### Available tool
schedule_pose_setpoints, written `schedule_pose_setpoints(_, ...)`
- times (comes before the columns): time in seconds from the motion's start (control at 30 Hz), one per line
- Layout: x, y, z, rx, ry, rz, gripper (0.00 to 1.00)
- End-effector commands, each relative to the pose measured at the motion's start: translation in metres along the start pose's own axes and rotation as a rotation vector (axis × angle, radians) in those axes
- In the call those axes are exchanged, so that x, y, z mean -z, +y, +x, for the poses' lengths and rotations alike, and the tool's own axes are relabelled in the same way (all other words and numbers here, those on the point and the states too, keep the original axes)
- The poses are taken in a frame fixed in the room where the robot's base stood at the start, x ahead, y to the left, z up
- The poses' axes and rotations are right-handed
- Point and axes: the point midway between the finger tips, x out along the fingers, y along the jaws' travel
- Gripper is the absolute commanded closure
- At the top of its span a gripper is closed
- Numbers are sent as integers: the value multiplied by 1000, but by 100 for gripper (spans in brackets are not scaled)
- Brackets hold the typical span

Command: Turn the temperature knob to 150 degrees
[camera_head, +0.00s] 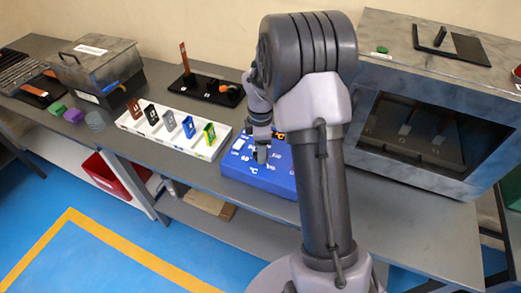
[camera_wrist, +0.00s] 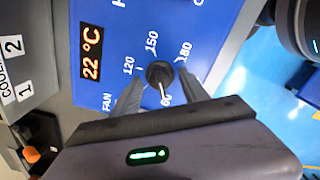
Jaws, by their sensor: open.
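The temperature knob (camera_wrist: 160,74) is a small round black knob on the blue control panel (camera_wrist: 150,20). Its white pointer line points down in the wrist view, near the 60 mark; the 150 mark is on the opposite, upper side. My gripper (camera_wrist: 161,80) is open, with one grey finger on each side of the knob. I cannot tell whether the fingers touch it. The orange display (camera_wrist: 91,53) on the panel reads 22 °C. In the head view the blue panel (camera_head: 255,182) lies on the bench, with my gripper (camera_head: 262,154) over it and hiding the knob.
A grey oven-like box (camera_head: 440,90) with a dark window stands right of my arm. A white tray (camera_head: 150,137) with several coloured pieces lies left of the panel. A black base (camera_head: 205,88) with an upright copper bar is behind it. A grey lidded box (camera_head: 98,70) stands further left.

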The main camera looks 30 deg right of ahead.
Motion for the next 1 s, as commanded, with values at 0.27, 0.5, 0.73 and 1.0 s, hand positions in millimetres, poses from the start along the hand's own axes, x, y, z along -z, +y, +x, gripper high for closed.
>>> schedule_pose_setpoints(0.27,0,0,-1,0,0,0,76)
schedule_pose_setpoints(0.5,0,0,-1,0,0,1,100)
schedule_pose_setpoints(0.73,0,0,-1,0,0,42,100)
schedule_pose_setpoints(1.0,0,0,-2,1,0,221,100)
